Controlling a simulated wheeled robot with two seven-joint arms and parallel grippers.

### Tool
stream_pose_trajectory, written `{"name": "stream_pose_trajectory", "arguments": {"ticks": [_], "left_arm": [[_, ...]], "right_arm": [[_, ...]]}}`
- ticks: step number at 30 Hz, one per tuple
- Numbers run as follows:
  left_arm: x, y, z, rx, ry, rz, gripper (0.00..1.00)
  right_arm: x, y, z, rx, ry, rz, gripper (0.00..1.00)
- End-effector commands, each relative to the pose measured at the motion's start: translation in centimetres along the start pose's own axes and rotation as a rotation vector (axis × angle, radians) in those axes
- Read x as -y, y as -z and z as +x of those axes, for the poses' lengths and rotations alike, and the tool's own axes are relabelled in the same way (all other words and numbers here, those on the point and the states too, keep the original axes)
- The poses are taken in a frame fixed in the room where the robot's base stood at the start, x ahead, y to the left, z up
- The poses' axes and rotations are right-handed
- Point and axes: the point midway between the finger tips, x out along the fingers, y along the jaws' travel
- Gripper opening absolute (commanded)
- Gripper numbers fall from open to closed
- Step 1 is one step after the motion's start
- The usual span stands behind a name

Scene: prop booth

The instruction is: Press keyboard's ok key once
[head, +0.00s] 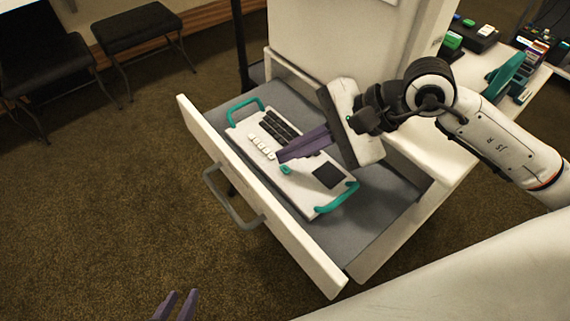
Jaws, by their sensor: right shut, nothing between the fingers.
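The keyboard (315,187) is a white panel with teal handles at its two ends, lying in an open drawer. It has rows of black keys (281,126), a row of white keys (261,146), a small teal key (286,170) and a dark square (327,175). No key label is readable, so I cannot tell which is the ok key. My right gripper (281,157) is shut and empty, its purple fingertips over the panel just above the teal key in the picture; contact cannot be told. My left gripper (181,294) is open and empty at the bottom edge, away from the drawer.
The drawer (262,219) has a white front with a grey handle (232,204). A white cabinet body stands behind it. A side surface at right holds a teal object (506,75) and several small items. Black chairs (138,27) stand at upper left. Carpet at left is clear.

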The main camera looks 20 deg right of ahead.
Motion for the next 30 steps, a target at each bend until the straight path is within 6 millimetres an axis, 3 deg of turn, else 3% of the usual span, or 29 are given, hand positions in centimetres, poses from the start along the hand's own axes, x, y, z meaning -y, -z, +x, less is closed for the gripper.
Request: {"name": "stream_pose_trajectory", "arguments": {"ticks": [12,30], "left_arm": [[-0.2,1.9,-1.7,-0.001,0.001,0.000,0.28],[-0.3,1.8,-1.9,0.001,-0.001,-0.002,0.28]], "right_arm": [[2.2,-2.2,-3.0,0.000,0.001,-0.001,0.00],[2.2,-2.2,-3.1,0.000,0.000,0.000,0.00]]}}
